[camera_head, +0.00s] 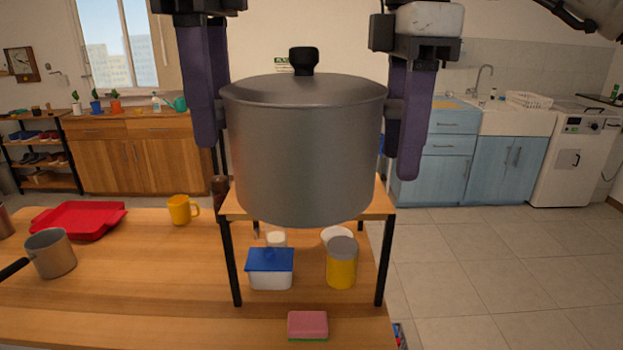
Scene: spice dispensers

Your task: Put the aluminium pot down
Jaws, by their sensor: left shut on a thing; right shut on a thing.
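The aluminium pot (305,150) is a large grey pot with a lid and a black knob, upright in the middle of the view. My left gripper (215,110) is at its left side and my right gripper (398,120) is at its right side. Both are shut on the pot, though the grip points are partly hidden. The pot appears in front of or over a small wooden shelf (382,205) with black legs. Its base overlaps the shelf top in the picture, and I cannot tell whether they touch.
Under the shelf are a blue-lidded box (271,268) and a yellow container (341,265). A pink sponge (308,325) lies in front. To the left on the table are a yellow mug (180,210), a red tray (78,218) and a saucepan (50,255). The table's middle left is clear.

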